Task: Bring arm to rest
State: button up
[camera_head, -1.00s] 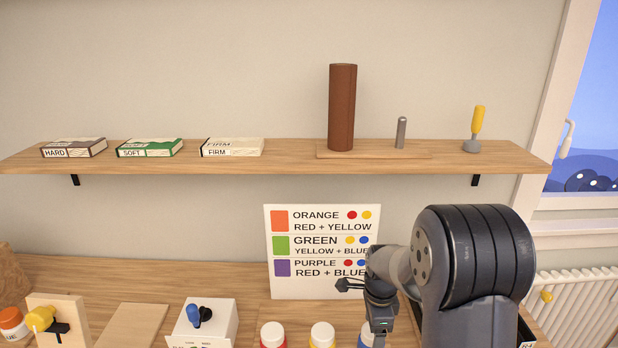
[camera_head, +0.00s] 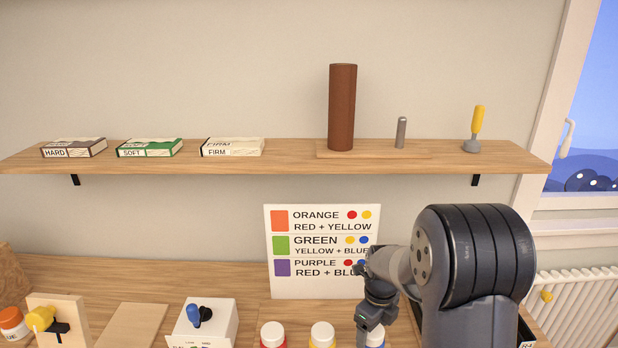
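My arm stands at the lower right in the head view, bent, with its big dark joint in front of the desk. My gripper (camera_head: 364,336) hangs from the wrist and points down, in front of the colour chart's lower right and next to a blue jar (camera_head: 376,337). Its fingertips are small and dark near the bottom edge, so I cannot tell whether they are open or shut. I see nothing clearly held in it.
The colour chart (camera_head: 318,284) leans at the back of the desk (camera_head: 150,274). Red (camera_head: 272,336) and yellow (camera_head: 322,336) jars stand left of my gripper. A white switch box (camera_head: 215,322) is further left. The wall shelf (camera_head: 285,163) holds boxes and a brown cylinder.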

jog(key=m, duration=0.5)
jog(key=shift+m, duration=0.3)
dwell(0.4)
